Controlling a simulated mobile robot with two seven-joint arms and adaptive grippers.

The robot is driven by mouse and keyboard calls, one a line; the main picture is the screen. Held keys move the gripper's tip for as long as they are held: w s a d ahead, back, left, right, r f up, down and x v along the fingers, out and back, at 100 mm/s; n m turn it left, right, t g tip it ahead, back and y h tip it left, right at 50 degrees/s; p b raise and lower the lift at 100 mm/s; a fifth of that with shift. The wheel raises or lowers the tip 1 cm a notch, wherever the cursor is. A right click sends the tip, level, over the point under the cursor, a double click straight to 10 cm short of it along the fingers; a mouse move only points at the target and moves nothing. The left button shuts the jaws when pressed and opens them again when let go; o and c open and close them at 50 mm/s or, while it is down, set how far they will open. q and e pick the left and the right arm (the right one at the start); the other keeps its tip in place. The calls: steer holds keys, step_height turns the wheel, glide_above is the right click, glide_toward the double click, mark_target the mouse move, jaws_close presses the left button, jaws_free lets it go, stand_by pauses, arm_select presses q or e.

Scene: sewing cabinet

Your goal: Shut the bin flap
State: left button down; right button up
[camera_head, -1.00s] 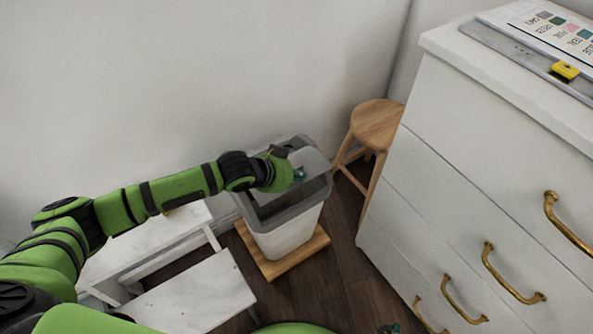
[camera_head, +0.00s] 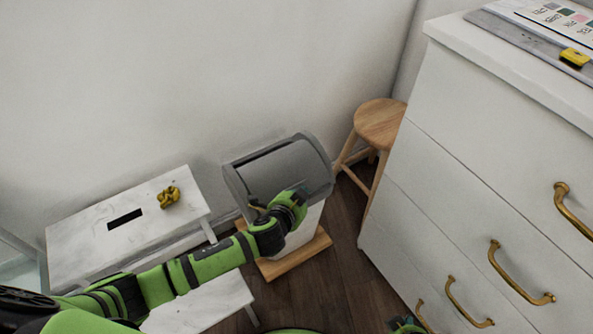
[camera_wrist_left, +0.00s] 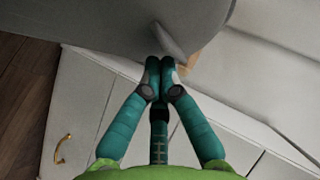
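The bin stands by the wall, with a white body (camera_head: 305,228) and a grey rounded top. Its grey flap (camera_head: 295,168) now curves over most of the opening; a dark gap shows along its back left edge. My left gripper (camera_head: 300,195) is at the flap's front lower edge. In the left wrist view the teal fingertips (camera_wrist_left: 161,72) are together, at a small grey tab (camera_wrist_left: 170,42) below the grey curved surface (camera_wrist_left: 120,25). I cannot tell whether they pinch the tab. My right gripper (camera_head: 407,325) barely shows at the bottom edge.
The bin stands on a wooden base (camera_head: 275,266). A wooden stool (camera_head: 380,122) is behind it to the right, and a white drawer cabinet (camera_head: 460,150) fills the right side. A white step stool (camera_head: 85,228) with a yellow crumpled item (camera_head: 168,197) is at the left.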

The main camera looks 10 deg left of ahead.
arm_select(q)
steer(key=shift+w+a+f+t+b, duration=0.1)
steer(key=shift+f+t+b, duration=0.4)
steer(key=shift+f, duration=0.4)
steer(key=shift+a+f, duration=0.1)
steer(key=shift+f, duration=0.2)
steer(key=shift+w, duration=0.1)
arm_select(e)
steer(key=r, duration=0.5)
steer(key=shift+w+r, duration=0.25)
steer(key=shift+w, duration=0.1)
steer(key=shift+d+r, duration=0.1)
